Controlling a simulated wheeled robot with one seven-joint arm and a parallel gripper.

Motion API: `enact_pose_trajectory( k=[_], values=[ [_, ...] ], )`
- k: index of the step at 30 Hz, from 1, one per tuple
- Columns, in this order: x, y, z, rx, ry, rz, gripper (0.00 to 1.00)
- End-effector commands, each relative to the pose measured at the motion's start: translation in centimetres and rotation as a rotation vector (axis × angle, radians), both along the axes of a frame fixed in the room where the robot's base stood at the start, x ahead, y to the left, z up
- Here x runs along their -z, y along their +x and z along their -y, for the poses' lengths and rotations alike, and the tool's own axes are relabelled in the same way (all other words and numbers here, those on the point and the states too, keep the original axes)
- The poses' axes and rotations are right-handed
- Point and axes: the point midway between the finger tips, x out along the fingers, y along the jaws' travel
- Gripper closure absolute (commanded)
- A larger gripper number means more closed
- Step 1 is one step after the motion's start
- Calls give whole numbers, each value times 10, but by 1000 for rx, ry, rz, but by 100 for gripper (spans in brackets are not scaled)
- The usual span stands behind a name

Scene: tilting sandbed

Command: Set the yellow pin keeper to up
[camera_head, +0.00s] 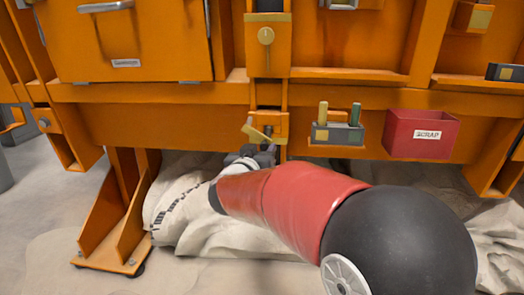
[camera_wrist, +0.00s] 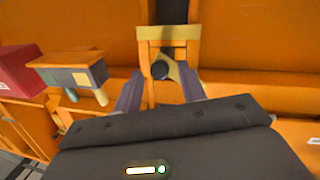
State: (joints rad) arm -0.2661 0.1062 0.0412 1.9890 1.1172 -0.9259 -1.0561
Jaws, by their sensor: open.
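The yellow pin keeper (camera_head: 256,132) is a small flat yellow piece on an orange bracket below the middle of the frame in the head view. It looks tilted there, with its free end to the upper left. In the wrist view the keeper (camera_wrist: 175,62) shows with a round dark knob in front of it. My gripper (camera_wrist: 160,82) is open, its two grey fingers on either side of the keeper, with no clear contact. In the head view my gripper (camera_head: 262,153) is just below the keeper and partly hidden by my wrist.
A holder (camera_head: 338,133) with green and yellow pegs and a red SCRAP bin (camera_head: 421,134) are to the right in the head view. An orange leg (camera_head: 118,210) and white sacks (camera_head: 190,205) are below.

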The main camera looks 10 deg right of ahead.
Motion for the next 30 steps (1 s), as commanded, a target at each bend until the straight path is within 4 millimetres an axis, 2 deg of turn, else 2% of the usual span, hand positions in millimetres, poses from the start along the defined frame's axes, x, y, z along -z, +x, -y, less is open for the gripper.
enact_pose_trajectory(
  k=[5, 13, 22, 30],
  values=[
    [0, 12, 6, -1, 0, 1, 59],
    [0, 13, 7, -1, 0, 1, 59],
    [0, 13, 7, -2, 0, 1, 98],
    [-1, 13, 6, -3, -2, -1, 100]
  ],
)
